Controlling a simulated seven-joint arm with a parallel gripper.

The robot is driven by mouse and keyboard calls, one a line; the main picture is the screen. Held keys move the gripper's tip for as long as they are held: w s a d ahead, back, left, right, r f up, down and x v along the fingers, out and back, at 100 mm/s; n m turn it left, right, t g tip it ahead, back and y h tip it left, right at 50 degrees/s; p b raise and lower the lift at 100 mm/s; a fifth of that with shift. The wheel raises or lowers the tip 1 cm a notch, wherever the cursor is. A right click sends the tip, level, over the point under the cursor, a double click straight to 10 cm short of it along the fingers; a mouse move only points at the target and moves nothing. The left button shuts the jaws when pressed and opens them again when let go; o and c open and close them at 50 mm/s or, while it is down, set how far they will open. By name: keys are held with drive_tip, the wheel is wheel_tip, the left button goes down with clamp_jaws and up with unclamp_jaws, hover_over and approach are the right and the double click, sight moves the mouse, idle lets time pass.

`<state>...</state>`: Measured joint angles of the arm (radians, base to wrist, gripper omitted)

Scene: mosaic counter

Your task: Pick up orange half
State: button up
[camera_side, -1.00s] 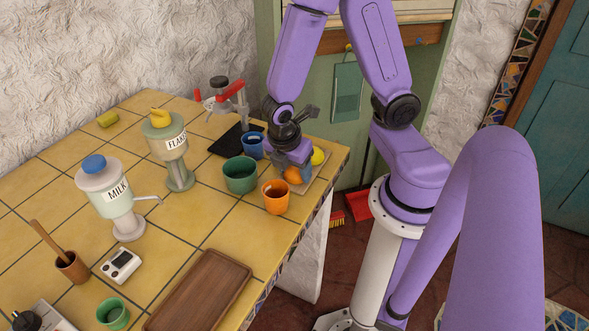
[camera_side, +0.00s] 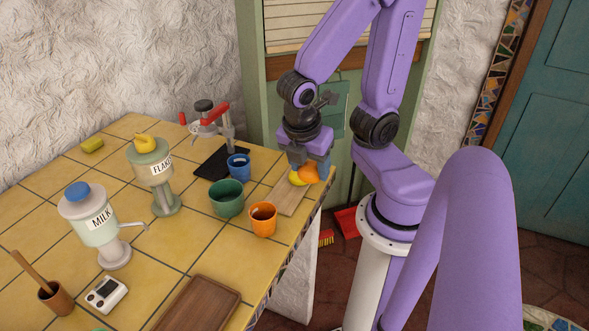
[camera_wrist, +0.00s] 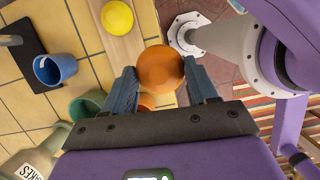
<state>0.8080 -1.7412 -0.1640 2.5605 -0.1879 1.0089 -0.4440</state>
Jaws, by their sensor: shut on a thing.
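The orange half (camera_side: 309,173) is between the fingers of my gripper (camera_side: 310,168), held above the light wooden board (camera_side: 288,200). In the wrist view the orange half (camera_wrist: 161,69) shows as a round orange shape, with a blue finger of my gripper (camera_wrist: 161,82) on each side. Its cut face cannot be made out. A yellow round fruit (camera_wrist: 117,16) rests on the board, apart from the fingers; in the side view it (camera_side: 297,178) shows just left of the orange half.
An orange cup (camera_side: 263,219), a green cup (camera_side: 227,198) and a blue cup (camera_side: 238,167) stand left of the board. A lever press (camera_side: 212,120) stands behind them. A brown tray (camera_side: 196,305) lies at the front. The table's right edge is close to the board.

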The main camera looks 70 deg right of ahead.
drive_tip(key=s+r, duration=0.7)
drive_tip(key=r, duration=0.4)
drive_tip(key=w+a+r, duration=0.2)
drive_tip(key=w+a, duration=0.2)
drive_tip(key=w, duration=0.7)
drive_tip(key=w+a+r, duration=0.1)
drive_tip(key=w+a, duration=0.3)
drive_tip(key=w, duration=0.7)
drive_tip(key=w+d+f, duration=0.3)
drive_tip(key=w+d, duration=1.5)
drive_tip(key=w, duration=0.4)
drive_tip(key=shift+s+a+f, duration=0.1)
drive_tip(key=shift+f, duration=6)
drive_tip(key=shift+f, duration=0.4)
